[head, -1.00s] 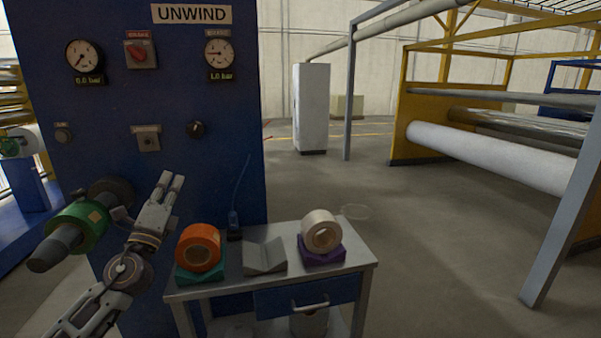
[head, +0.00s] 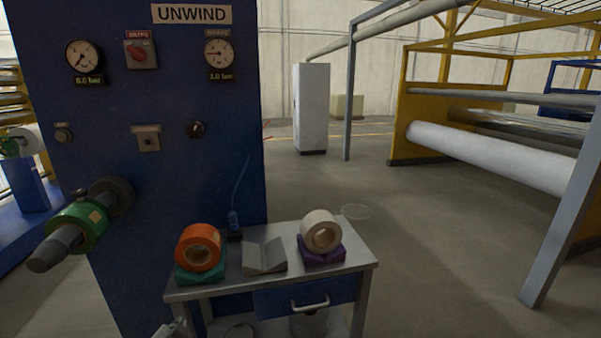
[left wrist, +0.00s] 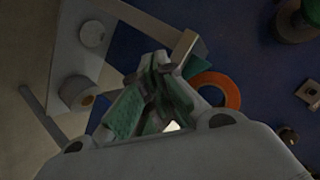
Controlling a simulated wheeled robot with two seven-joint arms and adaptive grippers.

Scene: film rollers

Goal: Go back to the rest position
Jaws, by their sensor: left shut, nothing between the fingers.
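My left gripper (head: 174,327) shows only as a small part at the bottom edge of the head view, low in front of the cart's left side. In the left wrist view its fingers (left wrist: 160,82) are together with nothing between them. Most of the left arm is out of the head view. My right gripper is not in view.
A cart (head: 215,288) holds an orange roll (head: 199,247) on a teal block, a grey V-shaped cradle (head: 264,257) and a pale roll (head: 321,231) on a purple block. A green roll (head: 79,226) sits on the unwind shaft (head: 50,250). Floor to the right is open.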

